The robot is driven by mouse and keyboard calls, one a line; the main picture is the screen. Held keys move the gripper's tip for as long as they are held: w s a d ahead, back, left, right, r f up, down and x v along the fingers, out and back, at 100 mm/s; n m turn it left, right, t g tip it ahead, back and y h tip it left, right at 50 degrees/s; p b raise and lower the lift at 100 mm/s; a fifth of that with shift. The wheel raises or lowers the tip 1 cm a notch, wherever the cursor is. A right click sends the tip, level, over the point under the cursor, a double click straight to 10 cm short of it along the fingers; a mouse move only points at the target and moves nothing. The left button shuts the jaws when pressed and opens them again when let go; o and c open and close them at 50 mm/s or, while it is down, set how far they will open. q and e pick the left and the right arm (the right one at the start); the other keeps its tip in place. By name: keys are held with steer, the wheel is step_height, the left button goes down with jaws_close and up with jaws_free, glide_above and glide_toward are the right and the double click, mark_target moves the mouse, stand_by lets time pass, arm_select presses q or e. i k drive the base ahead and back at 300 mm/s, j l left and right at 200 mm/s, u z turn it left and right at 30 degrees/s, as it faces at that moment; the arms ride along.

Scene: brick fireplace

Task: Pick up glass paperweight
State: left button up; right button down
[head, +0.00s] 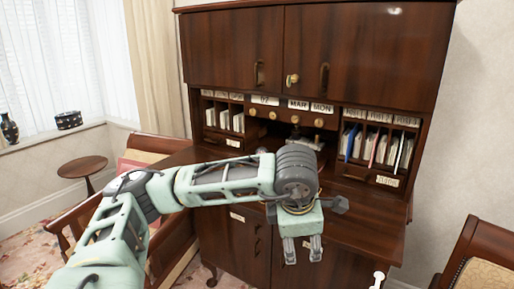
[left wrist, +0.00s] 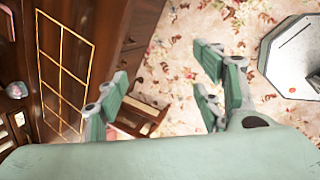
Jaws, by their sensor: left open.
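I cannot make out a glass paperweight with certainty in either view. A small, pale, roundish thing (left wrist: 17,89) shows at the left edge of the left wrist view, too small to name. My left gripper (head: 302,249) hangs fingers down in front of the wooden secretary desk (head: 364,222), near the front of its writing surface. Its fingers are apart with nothing between them, as the left wrist view (left wrist: 160,95) also shows. My left arm hides part of the desk's writing surface. My right gripper is not in view.
Cubbyholes with papers and envelopes (head: 377,146) line the desk's back. A wooden bench (head: 150,145) stands to the left, a small round table (head: 82,168) beyond it. A chair (head: 480,262) stands at the lower right. Flowered carpet (left wrist: 180,55) lies below the gripper.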

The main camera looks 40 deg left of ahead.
mark_target(261, 150)
steer(key=i+j, duration=0.15)
steer(key=j, duration=0.25)
steer(key=i+j, duration=0.15)
steer(key=j, duration=0.2)
steer(key=i+j, duration=0.15)
steer(key=j, duration=0.25)
steer(key=i+j, duration=0.15)
steer(key=j, duration=0.2)
steer(key=i+j, duration=0.15)
steer(key=j, duration=0.25)
